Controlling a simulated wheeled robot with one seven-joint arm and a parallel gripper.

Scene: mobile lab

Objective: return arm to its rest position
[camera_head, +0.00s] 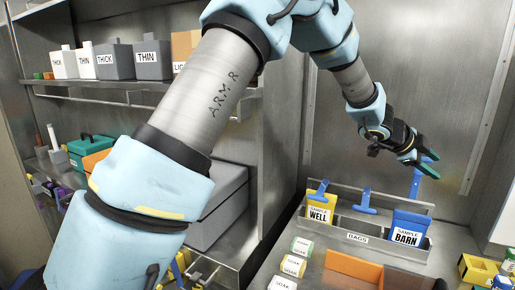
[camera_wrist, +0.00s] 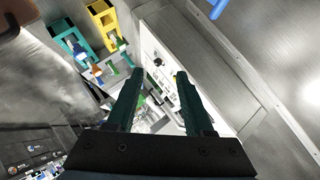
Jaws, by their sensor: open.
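My arm reaches from the lower left across the head view, bends at the top and comes down on the right. My gripper (camera_head: 430,164) is above the metal bag rack, near the back wall, beside a blue hook or clip standing over the rack's right end. In the wrist view its two dark green fingers (camera_wrist: 152,88) are apart with nothing held between them. The rack (camera_head: 357,238), labelled BAGS, holds a yellow SAMPLE WELL bag (camera_head: 319,207) at left and a blue SAMPLE BARN bag (camera_head: 409,228) at right.
Several labelled bottles (camera_head: 115,62) stand on the upper left shelf. A teal toolbox (camera_head: 91,150) is on the shelf below. Several small labelled containers (camera_head: 293,265) and an orange tray (camera_head: 354,268) are on the counter. A yellow holder (camera_head: 477,269) stands at lower right.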

